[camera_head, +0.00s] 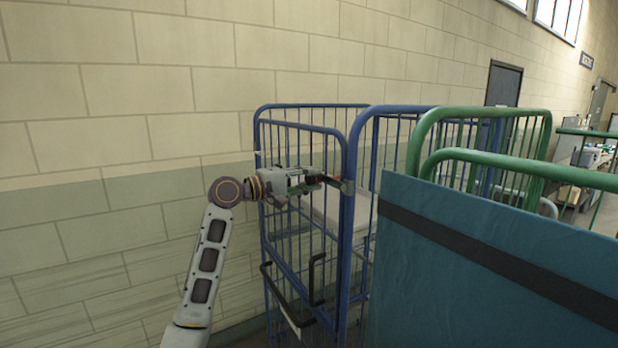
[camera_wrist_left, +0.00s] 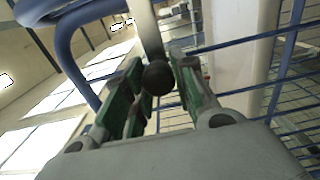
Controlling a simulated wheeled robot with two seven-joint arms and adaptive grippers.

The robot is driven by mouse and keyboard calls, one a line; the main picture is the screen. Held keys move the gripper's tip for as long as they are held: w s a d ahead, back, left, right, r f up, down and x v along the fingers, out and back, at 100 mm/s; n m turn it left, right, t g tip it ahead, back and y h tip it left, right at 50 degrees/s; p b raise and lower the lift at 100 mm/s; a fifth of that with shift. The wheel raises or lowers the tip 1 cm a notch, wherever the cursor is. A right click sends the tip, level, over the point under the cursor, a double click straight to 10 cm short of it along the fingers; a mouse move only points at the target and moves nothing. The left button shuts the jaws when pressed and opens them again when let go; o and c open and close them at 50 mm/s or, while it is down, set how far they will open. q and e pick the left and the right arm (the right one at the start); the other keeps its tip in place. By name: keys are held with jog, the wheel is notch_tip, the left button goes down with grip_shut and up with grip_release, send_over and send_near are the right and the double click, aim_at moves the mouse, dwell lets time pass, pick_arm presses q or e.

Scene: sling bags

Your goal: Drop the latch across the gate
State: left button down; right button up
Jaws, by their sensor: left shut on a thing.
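The blue barred gate (camera_head: 300,127) is on the front left of a blue roll cage (camera_head: 392,109), beside a tall blue post. The latch (camera_head: 348,187) is a small grey piece at that post, partly hidden by my gripper. In the left wrist view the latch (camera_wrist_left: 158,77) shows as a grey bar with a dark round knob between the green-padded fingers. My left gripper (camera_head: 335,181) reaches across the gate from the left and is shut on the latch; it also shows in the left wrist view (camera_wrist_left: 160,95). My right gripper is not in view.
A teal panel with a dark band (camera_head: 480,265) fills the lower right, close to the cage. A block wall (camera_head: 100,120) runs behind my left arm. Black handles (camera_head: 285,290) show low on the gate.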

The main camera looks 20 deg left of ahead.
pick_arm(q)
jog(key=shift+f, duration=0.15)
jog(key=c, duration=1.1)
grip_release()
jog(key=shift+c, duration=0.2)
jog(key=shift+s+a, duration=0.1)
jog(key=shift+a, duration=0.05)
jog(key=v, duration=1.1)
jog(key=shift+s+a, duration=0.25)
